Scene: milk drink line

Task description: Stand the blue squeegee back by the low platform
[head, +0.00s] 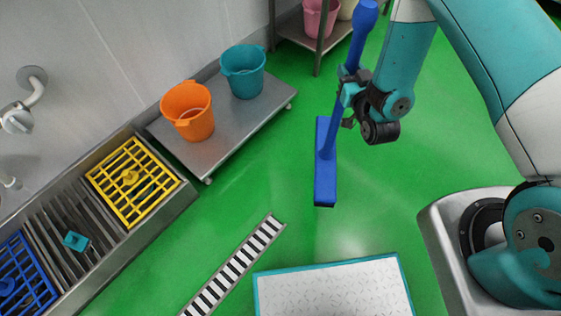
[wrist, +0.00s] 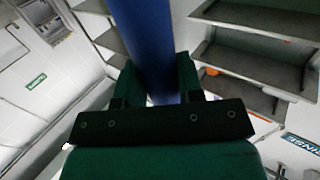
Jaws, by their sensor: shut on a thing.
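The blue squeegee (head: 326,162) is in the middle of the head view, with its handle up and leaning a little to the right and its wide blue head at the bottom. My gripper (head: 350,95) is shut on its handle, about midway along it. In the wrist view the blue handle (wrist: 148,45) stands between the two fingers of my gripper (wrist: 150,95). A low platform (head: 335,288) with a white patterned top and teal rim lies at the bottom of the head view, nearer than the squeegee head. I cannot tell whether the squeegee head touches the floor.
A grey low trolley (head: 240,115) carries an orange bucket (head: 188,112) and a teal bucket (head: 243,72). A floor drain (head: 235,265) runs left of the platform. A steel trough with a yellow grate (head: 132,180) lines the wall. Green floor (head: 250,180) is clear between them.

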